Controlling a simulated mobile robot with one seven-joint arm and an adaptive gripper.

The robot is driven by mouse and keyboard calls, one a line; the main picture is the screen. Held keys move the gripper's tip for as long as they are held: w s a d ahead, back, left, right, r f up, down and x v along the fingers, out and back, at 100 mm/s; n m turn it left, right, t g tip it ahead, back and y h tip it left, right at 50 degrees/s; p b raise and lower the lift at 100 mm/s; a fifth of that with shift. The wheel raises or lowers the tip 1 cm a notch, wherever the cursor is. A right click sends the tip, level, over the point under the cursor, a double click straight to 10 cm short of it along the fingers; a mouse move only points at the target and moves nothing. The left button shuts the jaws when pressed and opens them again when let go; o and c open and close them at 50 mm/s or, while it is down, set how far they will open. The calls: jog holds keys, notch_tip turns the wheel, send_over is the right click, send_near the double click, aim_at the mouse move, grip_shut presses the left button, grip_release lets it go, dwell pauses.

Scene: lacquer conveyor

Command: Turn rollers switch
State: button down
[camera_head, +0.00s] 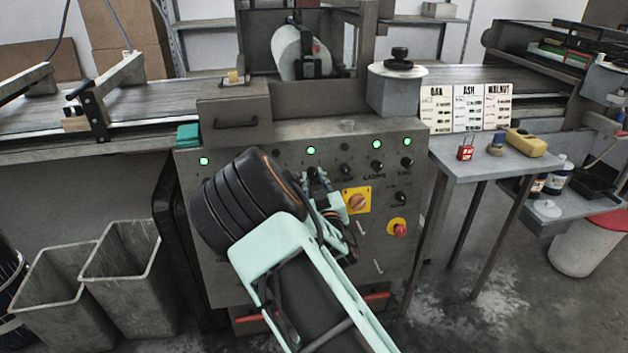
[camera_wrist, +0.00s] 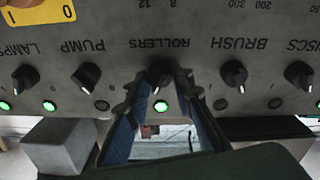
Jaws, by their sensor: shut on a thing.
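The rollers switch (camera_wrist: 160,74) is a dark knob under the upside-down ROLLERS label in the wrist view. A lit green lamp (camera_wrist: 161,106) shows just below it there. My gripper (camera_wrist: 158,92) has its two fingers on either side of this knob and is shut on it. In the head view my gripper (camera_head: 314,182) is at the front of the grey control panel (camera_head: 232,278), and the arm hides the knob and part of the panel.
The pump knob (camera_wrist: 87,76) and brush knob (camera_wrist: 234,74) flank the fingers closely. A yellow rotary switch (camera_head: 357,201) and red emergency button (camera_head: 398,229) are right of my gripper. A side table (camera_head: 480,160) stands right; grey bins (camera_head: 125,262) stand left.

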jog(key=n+b, duration=0.1)
jog(key=n, duration=0.2)
jog(key=n+y+b, duration=0.1)
jog(key=n, duration=0.3)
jog(key=shift+d+g, duration=0.15)
jog(key=shift+g, duration=0.15)
jog(key=n+g+y+b, duration=0.1)
jog(key=n, duration=0.4)
jog(key=shift+r, duration=0.1)
jog(key=shift+n, duration=0.4)
jog(key=c, duration=1.7)
grip_release()
jog(key=shift+d, duration=0.1)
jog(key=v, duration=1.2)
jog(key=shift+d, duration=0.1)
